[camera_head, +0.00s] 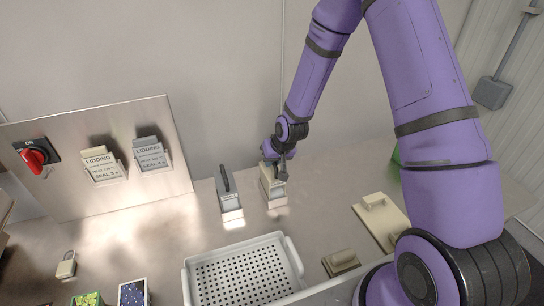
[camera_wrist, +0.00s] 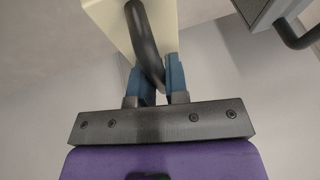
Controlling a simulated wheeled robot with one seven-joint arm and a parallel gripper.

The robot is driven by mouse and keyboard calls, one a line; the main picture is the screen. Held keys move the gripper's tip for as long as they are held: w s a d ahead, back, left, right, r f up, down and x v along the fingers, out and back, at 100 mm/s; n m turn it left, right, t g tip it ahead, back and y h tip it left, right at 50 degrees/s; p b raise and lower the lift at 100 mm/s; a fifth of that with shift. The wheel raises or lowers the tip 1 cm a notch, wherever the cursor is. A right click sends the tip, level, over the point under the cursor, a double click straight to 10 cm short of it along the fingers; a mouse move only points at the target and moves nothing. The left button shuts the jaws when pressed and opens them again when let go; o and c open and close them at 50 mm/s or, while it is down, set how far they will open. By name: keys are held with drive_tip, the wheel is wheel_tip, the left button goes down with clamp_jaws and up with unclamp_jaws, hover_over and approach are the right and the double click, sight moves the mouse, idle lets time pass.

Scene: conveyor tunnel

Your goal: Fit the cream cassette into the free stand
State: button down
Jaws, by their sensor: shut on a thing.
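The cream cassette (camera_head: 267,183) is upright near the back wall, under my gripper (camera_head: 281,158). In the wrist view my gripper (camera_wrist: 159,75) has its blue fingers closed on the cassette's dark curved handle (camera_wrist: 144,38); the cassette's cream body (camera_wrist: 105,22) lies beyond. A pale block with a bright front (camera_head: 277,204) shows low at the cassette's foot and looks like a stand; I cannot tell whether the cassette is seated in it. To the left a grey cassette (camera_head: 226,191) with a dark handle stands above a similar bright-fronted base (camera_head: 233,217). The grey cassette's edge also shows in the wrist view (camera_wrist: 262,12).
A white perforated tray (camera_head: 190,287) is in front. Cream handled plates (camera_head: 395,221) and a smaller handled block (camera_head: 340,262) lie to the right. A panel with a red switch (camera_head: 36,157) and two labelled holders stands left. A padlock (camera_head: 66,266) lies at front left.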

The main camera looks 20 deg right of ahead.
drive_tip(key=shift+f, duration=0.15)
drive_tip(key=c, duration=1.1)
unclamp_jaws()
drive_tip(key=shift+o, duration=0.2)
drive_tip(key=v, duration=1.1)
drive_tip(key=shift+w, duration=0.1)
